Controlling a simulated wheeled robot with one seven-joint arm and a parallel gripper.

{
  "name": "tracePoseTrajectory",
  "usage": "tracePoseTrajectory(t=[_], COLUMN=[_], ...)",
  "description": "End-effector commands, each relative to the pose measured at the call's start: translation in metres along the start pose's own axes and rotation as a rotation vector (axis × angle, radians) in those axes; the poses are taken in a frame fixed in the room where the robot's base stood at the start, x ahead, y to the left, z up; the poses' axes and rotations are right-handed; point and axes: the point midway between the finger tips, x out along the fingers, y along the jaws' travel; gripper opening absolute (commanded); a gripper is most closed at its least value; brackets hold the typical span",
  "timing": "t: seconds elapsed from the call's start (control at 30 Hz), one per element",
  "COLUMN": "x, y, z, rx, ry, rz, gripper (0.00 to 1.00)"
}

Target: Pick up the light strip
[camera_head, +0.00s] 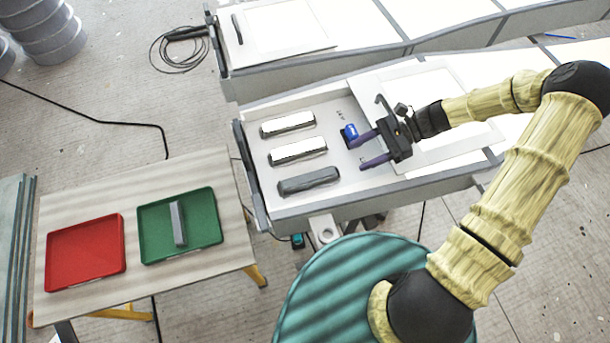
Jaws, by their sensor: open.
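Two strips with bright white tops lie in the white mould tray (345,180): an upper light strip (288,123) and a middle light strip (298,150). Below them lies a darker grey strip (309,181). All three lie side by side, apart from each other. My gripper (358,153) is open, with its purple fingers pointing left over the right part of the tray. It is empty and to the right of the strips. Its height above the tray is hard to tell.
A small blue object (349,131) is beside my upper finger. On the wooden table (100,190) are a red tray (85,252) and a green tray (205,235), which holds a grey strip (178,223). A raised edge (250,180) borders the mould's left side. A coiled cable lies behind.

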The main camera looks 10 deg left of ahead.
Motion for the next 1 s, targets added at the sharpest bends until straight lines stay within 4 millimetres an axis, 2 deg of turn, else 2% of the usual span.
tracePoseTrajectory(t=[0.03, 0.2, 0.4, 0.53, 0.83, 1.0], x=[0.012, 0.045, 0.076, 0.082, 0.082, 0.094], y=[0.000, 0.000, 0.000, 0.000, 0.000, -0.001], z=[0.004, 0.005, 0.005, 0.003, 0.002, 0.003], rx=[-0.002, -0.005, -0.006, -0.006, -0.005, -0.003], ry=[-0.005, -0.005, -0.004, 0.000, 0.000, -0.003], rz=[0.010, 0.017, 0.016, 0.012, 0.011, 0.012], gripper=[0.53, 0.53, 0.53, 0.53, 0.53, 0.53])
